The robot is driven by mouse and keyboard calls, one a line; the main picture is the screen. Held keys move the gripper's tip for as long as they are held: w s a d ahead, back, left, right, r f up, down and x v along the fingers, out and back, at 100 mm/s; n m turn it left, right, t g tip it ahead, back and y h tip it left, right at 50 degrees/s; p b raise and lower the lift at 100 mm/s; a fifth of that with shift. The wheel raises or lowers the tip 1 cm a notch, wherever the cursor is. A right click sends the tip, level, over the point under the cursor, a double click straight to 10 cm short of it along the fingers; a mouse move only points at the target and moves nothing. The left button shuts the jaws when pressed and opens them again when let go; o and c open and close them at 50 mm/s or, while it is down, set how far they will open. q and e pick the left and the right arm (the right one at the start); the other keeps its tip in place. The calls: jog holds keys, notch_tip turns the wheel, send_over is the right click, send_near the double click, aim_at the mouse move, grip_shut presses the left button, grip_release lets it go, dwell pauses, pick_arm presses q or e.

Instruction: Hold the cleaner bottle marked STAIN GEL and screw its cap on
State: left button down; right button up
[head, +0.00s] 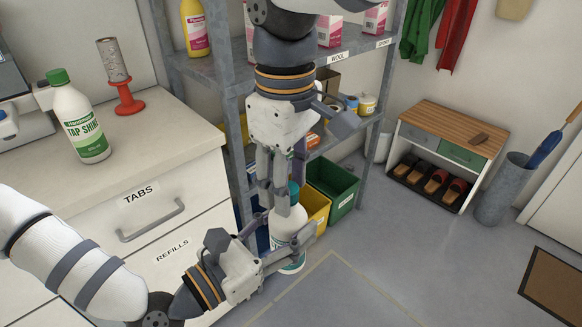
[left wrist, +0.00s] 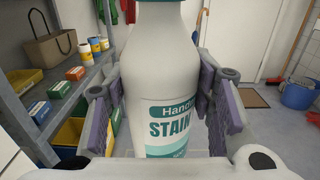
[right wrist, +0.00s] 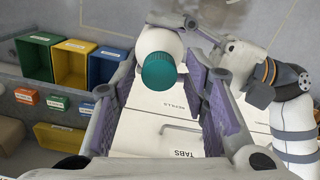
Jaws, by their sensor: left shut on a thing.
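The STAIN GEL bottle (left wrist: 160,75) is white with a teal label; its last label letters are hidden in the left wrist view. My left gripper (head: 292,245) is shut around its body and holds it above the floor, beside the drawers. The teal cap (right wrist: 159,71) is at the bottle's top end, between the fingers of my right gripper (right wrist: 165,75). A gap shows on each side of the cap, so the right gripper is open around it, pointing down in the head view (head: 280,190). How far the cap is seated cannot be told.
A TAP SHINE bottle (head: 80,122) with a green cap and a red stand (head: 127,100) are on the counter at left. A grey shelf (head: 230,75) stands close behind my right arm. Yellow and green bins (head: 332,187) are near the bottle.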

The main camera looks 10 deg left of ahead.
jog(key=shift+r, duration=0.1)
jog(key=shift+r, duration=2.2)
jog(key=shift+c, duration=0.4)
notch_tip(320, 180, up, 4)
jog(key=shift+f+n, duration=0.2)
jog(key=shift+n, duration=0.6)
notch_tip(320, 180, down, 8)
jog(key=shift+f, duration=0.1)
